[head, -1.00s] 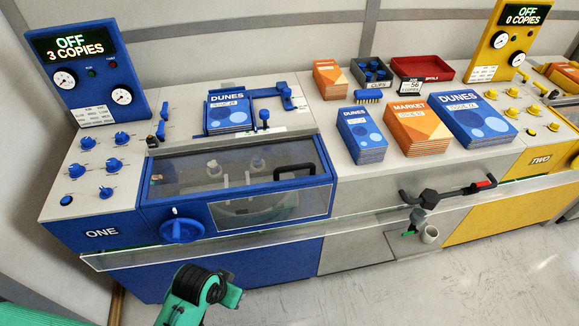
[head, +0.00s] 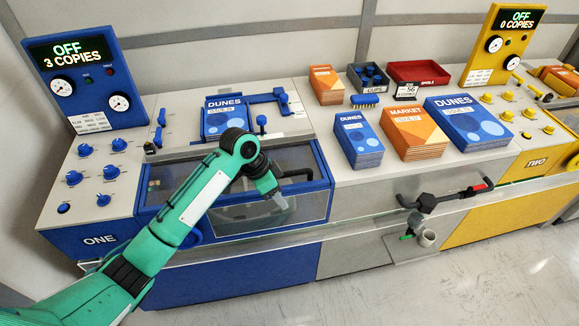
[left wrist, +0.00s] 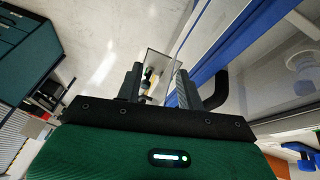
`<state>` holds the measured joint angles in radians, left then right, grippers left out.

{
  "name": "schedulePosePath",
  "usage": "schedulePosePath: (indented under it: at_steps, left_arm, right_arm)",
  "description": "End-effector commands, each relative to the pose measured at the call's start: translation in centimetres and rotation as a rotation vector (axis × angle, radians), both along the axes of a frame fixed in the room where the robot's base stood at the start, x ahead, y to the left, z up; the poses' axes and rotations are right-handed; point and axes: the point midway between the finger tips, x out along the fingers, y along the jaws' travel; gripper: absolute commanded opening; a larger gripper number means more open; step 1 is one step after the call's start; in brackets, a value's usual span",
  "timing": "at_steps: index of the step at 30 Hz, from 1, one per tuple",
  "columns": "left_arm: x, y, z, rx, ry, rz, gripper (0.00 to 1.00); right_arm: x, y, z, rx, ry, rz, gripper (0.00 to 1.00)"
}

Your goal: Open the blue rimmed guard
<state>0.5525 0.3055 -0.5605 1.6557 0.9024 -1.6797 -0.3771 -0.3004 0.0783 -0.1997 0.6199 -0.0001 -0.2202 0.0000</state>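The blue rimmed guard (head: 322,168) is a clear panel in a blue frame on the front of the blue machine ONE. It looks shut. Its black handle (head: 304,174) is partly hidden behind my left gripper (head: 281,203) in the head view. The gripper hangs in front of the guard, just below and left of the handle's right end. In the left wrist view the fingers (left wrist: 157,88) are apart with nothing held between them. The dark handle (left wrist: 218,90) shows there just right of the right finger, outside the gap. My right gripper is not in view.
A clear ledge (head: 365,228) runs along the machine front. A blue knob is mostly hidden behind my left arm. Stacks of DUNES (head: 358,140) and MARKET (head: 412,135) booklets stand right of the guard. A black-handled bar (head: 427,202) juts out at the right.

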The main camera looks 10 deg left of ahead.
Motion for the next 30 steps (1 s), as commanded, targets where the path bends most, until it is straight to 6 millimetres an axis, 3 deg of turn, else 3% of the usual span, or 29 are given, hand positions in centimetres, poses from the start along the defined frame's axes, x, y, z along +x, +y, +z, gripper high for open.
schedulePosePath:
  at_steps: [1, 9, 16, 22, 30]
  left_arm:
    - [1.5, 0.3, 1.3, 0.005, -0.004, -0.019, 0.38]
    - [7.3, 2.0, 7.8, 0.005, 0.006, -0.108, 0.38]
    - [10.2, 3.4, 12.2, -0.005, 0.009, -0.140, 0.38]
    - [10.6, 3.4, 12.5, -0.009, 0.011, -0.147, 0.38]
    - [10.2, 1.4, 8.4, -0.008, 0.015, -0.146, 0.38]
  right_arm:
    - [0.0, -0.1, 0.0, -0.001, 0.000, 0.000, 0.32]
    - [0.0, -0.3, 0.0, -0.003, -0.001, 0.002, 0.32]
    - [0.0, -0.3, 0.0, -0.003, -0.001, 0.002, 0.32]
    - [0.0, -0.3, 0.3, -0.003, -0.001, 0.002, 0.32]
    - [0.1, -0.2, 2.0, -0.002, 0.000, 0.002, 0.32]
